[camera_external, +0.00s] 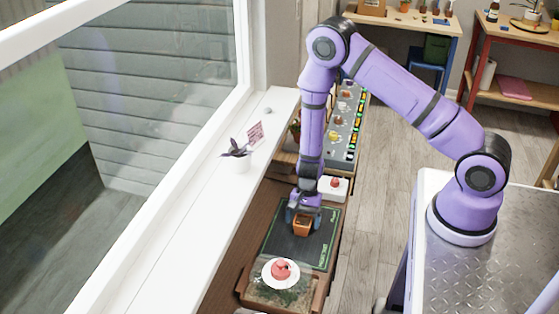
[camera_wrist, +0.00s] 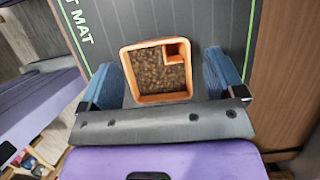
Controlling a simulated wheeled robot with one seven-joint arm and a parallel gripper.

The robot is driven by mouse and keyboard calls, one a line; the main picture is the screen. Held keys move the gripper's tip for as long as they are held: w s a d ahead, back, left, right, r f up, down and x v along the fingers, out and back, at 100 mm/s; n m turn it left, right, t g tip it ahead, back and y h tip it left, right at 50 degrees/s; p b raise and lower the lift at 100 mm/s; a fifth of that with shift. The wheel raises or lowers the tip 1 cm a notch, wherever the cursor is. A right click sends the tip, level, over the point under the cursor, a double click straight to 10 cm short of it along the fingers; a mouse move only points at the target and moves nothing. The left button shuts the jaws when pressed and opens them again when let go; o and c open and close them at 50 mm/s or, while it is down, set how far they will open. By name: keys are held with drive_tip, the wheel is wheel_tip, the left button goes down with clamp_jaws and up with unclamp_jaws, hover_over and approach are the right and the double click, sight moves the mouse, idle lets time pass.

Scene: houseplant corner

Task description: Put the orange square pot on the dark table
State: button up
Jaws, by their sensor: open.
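The orange square pot (camera_external: 302,226) stands upright on a dark mat (camera_external: 285,248) with a green border. In the wrist view the pot (camera_wrist: 162,98) holds brown granules and has a small square corner compartment. My gripper (camera_external: 304,216) points down over it, and its blue fingers straddle the pot, one on each side. In the wrist view my gripper (camera_wrist: 163,78) is open, with a narrow gap at the right finger; contact at the left finger is hard to tell. A dark brown table surface (camera_external: 232,245) shows left of the mat; whether this is the dark table is unclear.
A white plate (camera_external: 268,281) with a red item lies on a tray in front of the mat. A white container (camera_external: 340,192) stands behind my gripper. A grey rack (camera_external: 343,125) of small pots is farther back. The white window sill (camera_external: 190,225) borders the left.

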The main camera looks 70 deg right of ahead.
drive_tip(key=shift+a+f, duration=0.3)
drive_tip(key=shift+f, duration=0.3)
drive_tip(key=shift+c, duration=0.4)
drive_tip(key=c, duration=1)
drive_tip(key=shift+r, duration=0.15)
drive_tip(key=shift+c, duration=0.2)
drive_tip(key=shift+r, duration=0.45)
wheel_tip(320, 180, up, 3)
drive_tip(key=shift+f, duration=0.2)
drive_tip(key=s+a+r, duration=0.1)
drive_tip(key=s+a, duration=0.1)
drive_tip(key=s, duration=1.3)
drive_tip(key=shift+s+a, duration=0.4)
drive_tip(key=shift+r, duration=0.1)
